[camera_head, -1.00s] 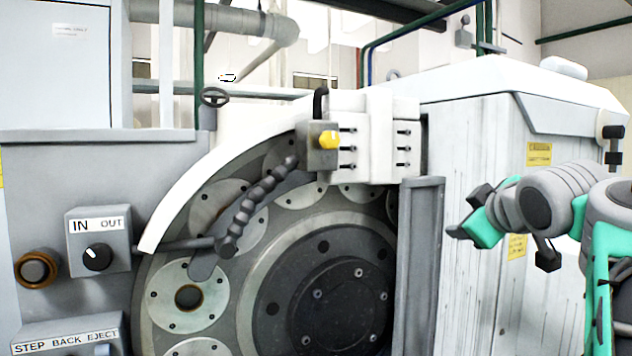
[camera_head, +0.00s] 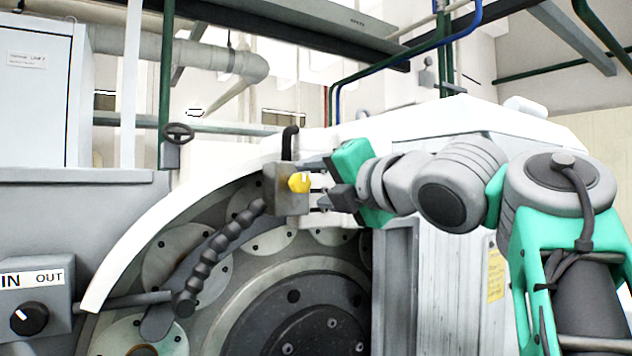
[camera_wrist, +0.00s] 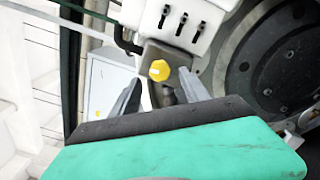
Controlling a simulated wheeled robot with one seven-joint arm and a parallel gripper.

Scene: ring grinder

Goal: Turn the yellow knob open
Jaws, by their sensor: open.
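The yellow knob (camera_head: 299,182) sits on the front of a small grey valve block (camera_head: 284,200) at the top of the grinder's white curved guard. In the wrist view the yellow knob (camera_wrist: 159,70) shows ahead of my gripper (camera_wrist: 160,92), roughly midway between its two fingers and beyond their tips. In the head view my gripper (camera_head: 318,178) comes from the right, its fingers pointing left close to the knob. The jaws are open and hold nothing. I cannot tell whether a finger touches the block.
A jointed dark hose (camera_head: 220,250) hangs from the block. A white bolted block (camera_wrist: 185,22) is beside the valve block. The curved white guard (camera_head: 170,225) and the large ring wheel (camera_head: 310,315) lie below and left. A control box with a black knob (camera_head: 30,318) is at lower left.

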